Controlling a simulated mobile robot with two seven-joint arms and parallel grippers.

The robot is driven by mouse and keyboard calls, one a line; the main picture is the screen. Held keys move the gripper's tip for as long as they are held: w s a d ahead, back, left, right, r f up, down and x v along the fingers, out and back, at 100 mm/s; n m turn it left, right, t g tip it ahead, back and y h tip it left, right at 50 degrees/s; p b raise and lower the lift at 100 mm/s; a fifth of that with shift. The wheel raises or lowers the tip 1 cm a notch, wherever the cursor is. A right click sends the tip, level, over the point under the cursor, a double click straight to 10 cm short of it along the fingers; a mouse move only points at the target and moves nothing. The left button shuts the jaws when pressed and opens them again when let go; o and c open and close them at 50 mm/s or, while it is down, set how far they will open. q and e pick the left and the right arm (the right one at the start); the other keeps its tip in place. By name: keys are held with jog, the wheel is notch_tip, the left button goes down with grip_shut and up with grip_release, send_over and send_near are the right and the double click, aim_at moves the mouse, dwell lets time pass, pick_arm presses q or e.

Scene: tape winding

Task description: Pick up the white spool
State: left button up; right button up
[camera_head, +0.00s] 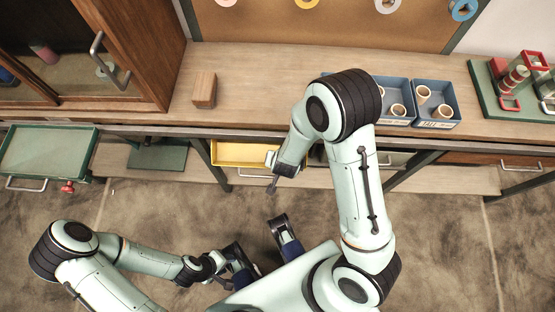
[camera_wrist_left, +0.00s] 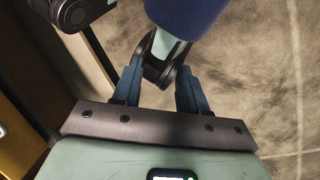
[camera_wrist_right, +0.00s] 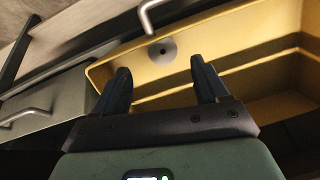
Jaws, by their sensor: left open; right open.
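A white ring-shaped spool (camera_head: 388,5) hangs on the brown board at the top of the head view, cut by the frame edge.
The wooden counter holds a wood block (camera_head: 204,90), blue trays (camera_head: 437,124) with tan cores, and a green rack (camera_head: 482,82) at right. Pink, yellow and blue (camera_head: 462,9) rings hang on the board. A green drawer (camera_head: 47,127) stands open at left.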

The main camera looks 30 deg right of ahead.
jog(key=b+x, duration=0.1)
jog(key=x, duration=0.2)
jog(key=b+x, duration=0.1)
jog(key=x, duration=0.2)
jog(key=shift+w+r, duration=0.15)
jog(key=shift+w, duration=0.1)
jog(key=c, duration=1.1)
